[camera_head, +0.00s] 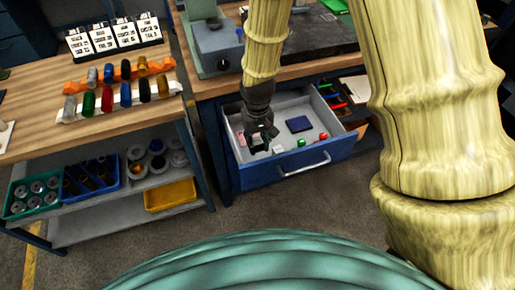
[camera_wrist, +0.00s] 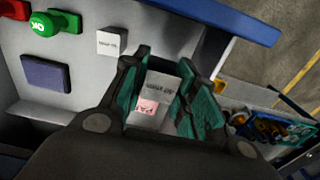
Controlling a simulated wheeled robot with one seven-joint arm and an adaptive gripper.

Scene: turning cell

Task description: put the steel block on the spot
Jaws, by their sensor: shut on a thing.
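My gripper (camera_wrist: 163,90) is shut on a light grey steel block (camera_wrist: 162,84) with small dark lettering, held between its green-lined fingers. In the head view my gripper (camera_head: 263,141) is over the left part of the open drawer (camera_head: 318,158), and I cannot make out the held block there. A small pink thing with dark marks (camera_wrist: 147,107) shows between the fingers beside the block. A similar white lettered block (camera_wrist: 112,42) lies apart in the drawer. No marked spot can be told for certain.
A dark blue square pad (camera_wrist: 56,75), a green stamp (camera_wrist: 54,23) and a red stamp lie in the drawer. The drawer's blue front (camera_head: 298,169) and walls bound the space. A workbench (camera_head: 30,130) with coloured cylinders stands at the left.

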